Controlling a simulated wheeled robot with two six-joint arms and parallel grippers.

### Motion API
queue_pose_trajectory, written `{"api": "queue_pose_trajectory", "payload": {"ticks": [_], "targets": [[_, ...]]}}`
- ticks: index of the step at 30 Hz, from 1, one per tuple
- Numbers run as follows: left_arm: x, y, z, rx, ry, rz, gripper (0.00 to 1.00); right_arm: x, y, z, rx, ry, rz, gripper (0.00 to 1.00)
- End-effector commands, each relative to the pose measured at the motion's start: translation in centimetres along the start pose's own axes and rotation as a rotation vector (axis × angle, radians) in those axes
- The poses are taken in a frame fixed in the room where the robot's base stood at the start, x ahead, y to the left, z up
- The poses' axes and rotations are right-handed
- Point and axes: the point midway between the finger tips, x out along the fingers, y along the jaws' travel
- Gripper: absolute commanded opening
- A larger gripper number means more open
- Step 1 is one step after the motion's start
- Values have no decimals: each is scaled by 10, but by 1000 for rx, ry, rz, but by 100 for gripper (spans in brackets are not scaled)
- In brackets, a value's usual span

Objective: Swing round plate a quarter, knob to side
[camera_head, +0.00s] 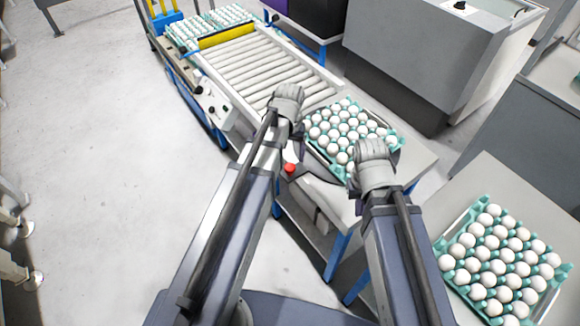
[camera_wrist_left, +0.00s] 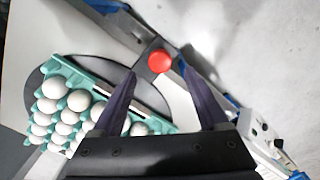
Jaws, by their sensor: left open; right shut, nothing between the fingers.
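The round plate (camera_wrist_left: 36,78) is dark and lies mostly hidden under a teal tray of white eggs (camera_head: 347,128). Its red knob (camera_head: 290,168) stands at the plate's near left side in the head view. In the left wrist view the knob (camera_wrist_left: 160,61) shows between and just past the tips of my left gripper (camera_wrist_left: 158,70). That gripper is open, and contact with the knob cannot be seen. In the head view my left gripper (camera_head: 298,136) is above the tray's left edge. My right gripper (camera_head: 353,184) is shut and empty near the tray's near right corner.
A roller conveyor (camera_head: 255,68) leads away to the back left, with more egg trays (camera_head: 212,24) at its far end. Another egg tray (camera_head: 470,215) sits on a table at the right. A grey cabinet (camera_head: 420,60) stands behind.

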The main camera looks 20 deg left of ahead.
Motion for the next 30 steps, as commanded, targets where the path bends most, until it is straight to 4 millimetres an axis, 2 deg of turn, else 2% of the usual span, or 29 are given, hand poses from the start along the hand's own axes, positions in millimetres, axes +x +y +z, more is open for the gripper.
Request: {"api": "queue_pose_trajectory", "payload": {"ticks": [1,9,13,22,30], "targets": [[14,0,0,0,0,0,77,13,-1,-1,0,0,0,0],[46,0,0,0,0,0,77,46,-4,-3,0,0,0,0],[52,0,0,0,0,0,77,52,-5,-3,0,0,0,0],[51,0,0,0,0,0,77,51,-5,-3,0,0,0,0],[52,0,0,0,0,0,46,51,-5,-3,0,0,0,0]]}}
